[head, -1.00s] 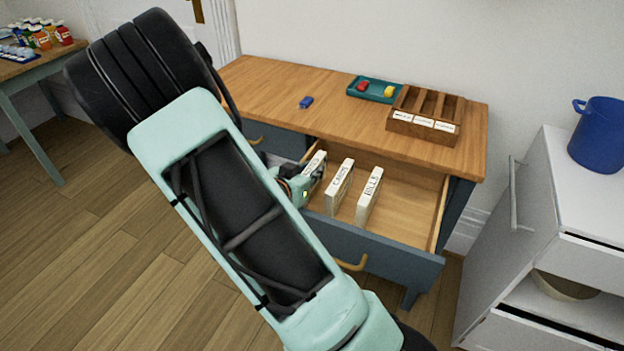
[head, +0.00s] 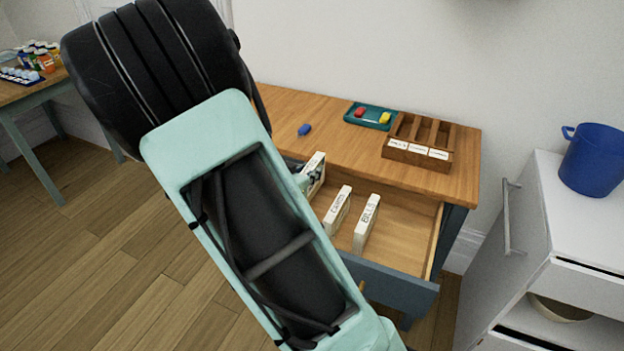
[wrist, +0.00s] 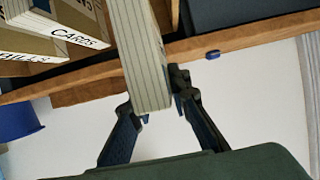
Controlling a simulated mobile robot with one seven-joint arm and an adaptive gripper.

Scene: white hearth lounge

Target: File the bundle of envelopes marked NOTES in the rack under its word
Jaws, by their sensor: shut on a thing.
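My gripper (wrist: 152,108) is shut on a bundle of pale envelopes (wrist: 138,48), with one finger on each side. In the head view this bundle (head: 316,173) is at the left of the open drawer, raised a little above the others. Its word cannot be read in either view. The CARDS bundle (head: 338,206) and the BILLS bundle (head: 367,222) stand upright in the drawer to its right. The wooden rack (head: 418,162) stands on the dresser top, with several slots and white word labels on its front. The labels are too small to read surely.
The open drawer (head: 405,245) juts from the dresser (head: 345,130). A white cabinet with a blue pot (head: 592,160) stands at right.

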